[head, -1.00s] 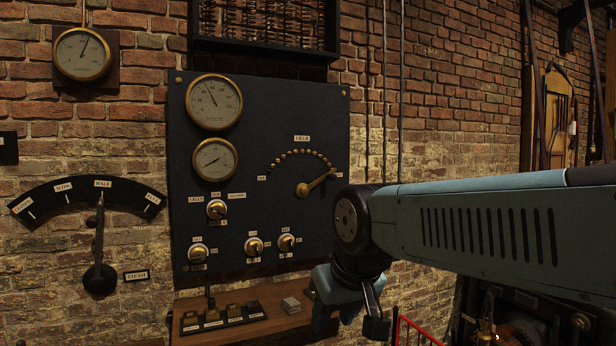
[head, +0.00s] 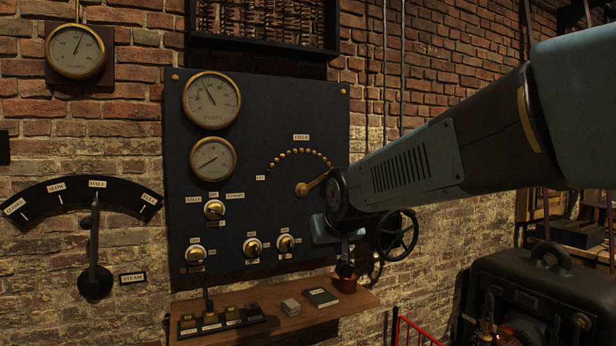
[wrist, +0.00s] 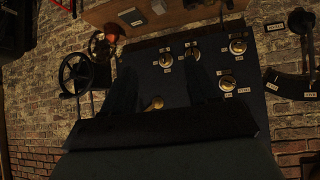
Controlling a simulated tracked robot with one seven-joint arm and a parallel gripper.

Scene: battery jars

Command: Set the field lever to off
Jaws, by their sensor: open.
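My gripper (head: 335,240) hangs below my wrist at the panel's lower right, below the lever. In the wrist view, which is upside down, my gripper (wrist: 163,78) is open, its dark fingers spread, with a brass knob (wrist: 153,103) showing between them, partly hidden.
Three small knobs, including one at the lower right (head: 285,243), sit on the panel left of my gripper. A wooden shelf (head: 300,318) with switches and small boxes lies below. A handwheel (head: 397,233) is to the right. A steam lever (head: 95,245) stands far left.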

